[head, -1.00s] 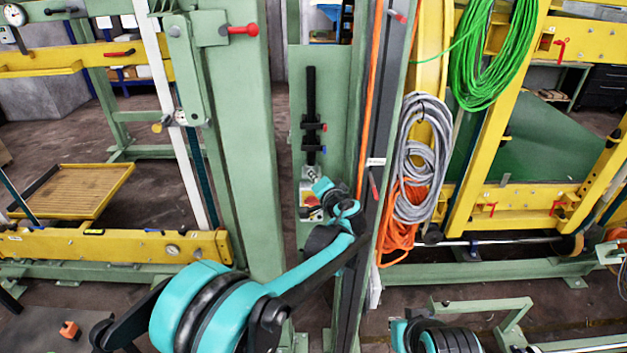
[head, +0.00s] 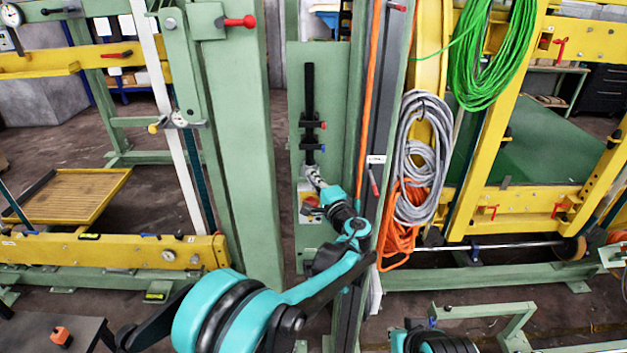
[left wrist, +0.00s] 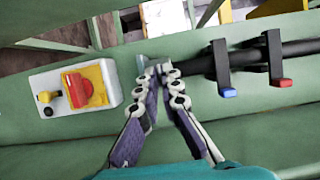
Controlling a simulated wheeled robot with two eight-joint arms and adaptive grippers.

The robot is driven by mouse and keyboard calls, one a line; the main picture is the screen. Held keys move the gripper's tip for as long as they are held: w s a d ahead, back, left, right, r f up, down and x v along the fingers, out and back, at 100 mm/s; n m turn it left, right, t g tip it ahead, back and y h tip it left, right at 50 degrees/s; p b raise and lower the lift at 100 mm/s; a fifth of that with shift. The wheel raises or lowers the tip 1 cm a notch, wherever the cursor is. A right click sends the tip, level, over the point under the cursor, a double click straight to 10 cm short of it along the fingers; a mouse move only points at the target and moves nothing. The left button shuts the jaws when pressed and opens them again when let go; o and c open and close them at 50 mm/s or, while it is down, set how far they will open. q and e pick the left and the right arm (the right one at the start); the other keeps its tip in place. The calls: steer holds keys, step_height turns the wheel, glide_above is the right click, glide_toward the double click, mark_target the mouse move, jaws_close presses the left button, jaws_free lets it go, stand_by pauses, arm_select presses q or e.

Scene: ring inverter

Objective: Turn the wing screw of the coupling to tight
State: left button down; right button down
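The black coupling rod (head: 310,90) runs upright on a green panel in the head view, with a red-tipped and a blue-tipped lever. In the left wrist view the rod (left wrist: 298,48) lies sideways at the right, with the blue-tipped lever (left wrist: 222,72) and the red-tipped lever (left wrist: 276,62). My left gripper (head: 312,172) is at the rod's lower end. In the left wrist view its fingertips (left wrist: 160,68) are close together by a small grey-blue part (left wrist: 142,66). The fingers cover the rod's end, so the wing screw and any grip on it cannot be made out.
A white box with a red-and-yellow rotary switch (left wrist: 86,87) sits beside the fingers, on the same panel. Green posts (head: 235,150) flank the panel. Grey cable coils (head: 424,150) and an orange hose (head: 400,240) hang to the right.

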arm_select(q)
steer(key=shift+f, duration=0.1)
stand_by(0.3)
steer(key=c, duration=1.7)
jaws_free()
steer(key=v, duration=1.2)
